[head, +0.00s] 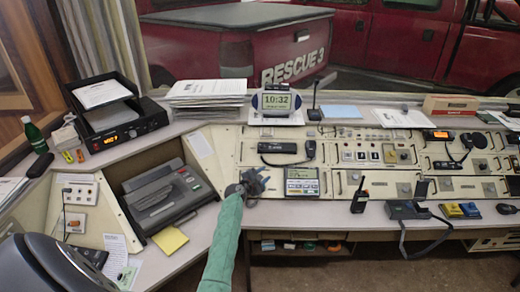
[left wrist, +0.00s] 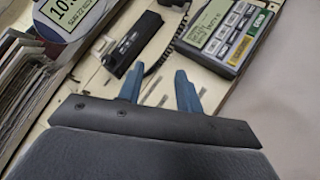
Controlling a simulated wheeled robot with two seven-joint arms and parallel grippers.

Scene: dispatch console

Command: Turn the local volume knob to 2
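My left gripper (head: 256,181) is over the front left of the beige console panel (head: 225,150), just left of a grey keypad unit with a green screen (head: 301,181). In the left wrist view its two blue fingers (left wrist: 160,88) stand apart with nothing between them. Small knobs show on the panels at the right, one of them on a beige module (head: 404,156); their labels are too small to read, so I cannot tell which is the local volume knob. No knob is clear near my fingers, and the gripper hides part of the panel. My right gripper is not in view.
A black radio microphone unit (head: 277,148) with a coiled cord lies behind the gripper. A clock (head: 276,102) and a paper stack (head: 207,92) are at the back.

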